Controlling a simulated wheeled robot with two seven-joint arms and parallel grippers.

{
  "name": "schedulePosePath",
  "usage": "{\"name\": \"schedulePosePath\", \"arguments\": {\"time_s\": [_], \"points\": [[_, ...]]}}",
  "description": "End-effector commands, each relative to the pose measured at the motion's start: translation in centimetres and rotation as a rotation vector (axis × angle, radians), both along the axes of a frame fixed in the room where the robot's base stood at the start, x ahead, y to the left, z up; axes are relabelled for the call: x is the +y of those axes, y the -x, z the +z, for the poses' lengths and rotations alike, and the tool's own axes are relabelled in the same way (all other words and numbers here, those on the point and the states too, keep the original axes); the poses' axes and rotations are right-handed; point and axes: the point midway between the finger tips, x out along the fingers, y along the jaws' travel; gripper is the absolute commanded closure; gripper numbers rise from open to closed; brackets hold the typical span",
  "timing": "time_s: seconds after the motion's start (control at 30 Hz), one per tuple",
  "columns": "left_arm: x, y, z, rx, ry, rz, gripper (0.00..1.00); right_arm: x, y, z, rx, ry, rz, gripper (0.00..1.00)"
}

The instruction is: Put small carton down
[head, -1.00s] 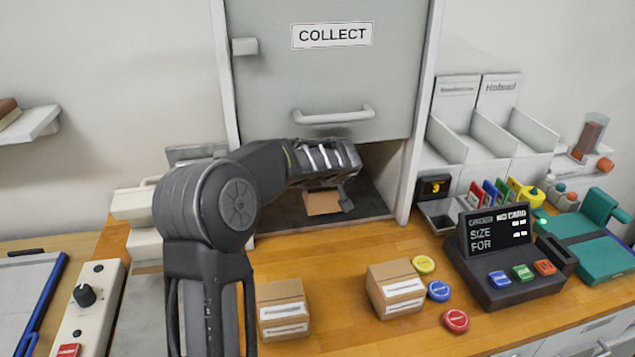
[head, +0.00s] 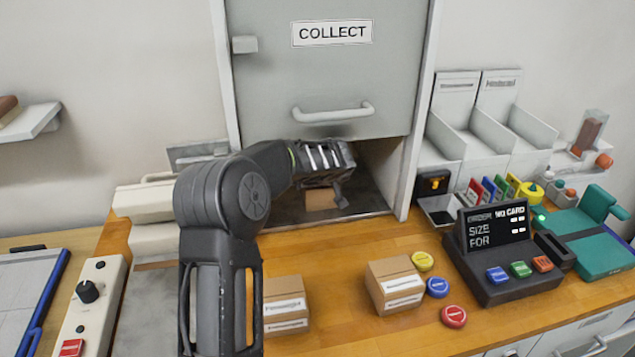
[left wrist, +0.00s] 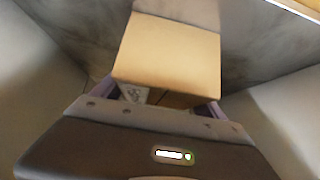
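The small carton (head: 321,200) is a plain brown box in the opening under the raised COLLECT hatch (head: 330,70). My left gripper (head: 338,187) reaches into this opening from the left and hides the carton's upper part. In the left wrist view the carton (left wrist: 168,52) lies between the two fingers, which appear shut on its sides. A bit of white label shows below its near edge. Whether its underside touches the dark bay floor (head: 285,212) cannot be told. My right gripper is not in view.
Two labelled cartons stand on the wooden counter, one beside my left arm (head: 287,303) and one in the middle (head: 395,285). Coloured discs (head: 437,287) lie beside the middle one. A dark order terminal (head: 505,265) stands right. The hatch frame's right post (head: 412,170) borders the opening.

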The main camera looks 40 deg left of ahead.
Motion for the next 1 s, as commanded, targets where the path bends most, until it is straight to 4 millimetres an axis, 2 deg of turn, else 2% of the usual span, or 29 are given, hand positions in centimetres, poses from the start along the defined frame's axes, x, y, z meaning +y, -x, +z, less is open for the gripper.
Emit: {"name": "schedulePosePath", "arguments": {"time_s": [0.03, 0.2, 0.57, 0.6, 1.0], "points": [[0.0, 0.0, 0.1, 0.0, 0.0, 0.0, 0.14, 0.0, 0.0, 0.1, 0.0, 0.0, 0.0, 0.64], [0.0, 0.0, 0.1, 0.0, 0.0, 0.0, 0.0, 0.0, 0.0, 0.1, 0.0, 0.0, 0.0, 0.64], [0.0, 0.0, 0.6, 0.0, 0.0, 0.0, 0.0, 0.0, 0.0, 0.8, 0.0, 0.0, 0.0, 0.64], [-0.2, 0.1, 0.6, -0.002, -0.001, -0.001, 0.0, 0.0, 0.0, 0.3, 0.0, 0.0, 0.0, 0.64], [-3.6, 2.8, 4.8, -0.003, 0.0, -0.001, 0.0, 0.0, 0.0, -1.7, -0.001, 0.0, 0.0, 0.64]]}}
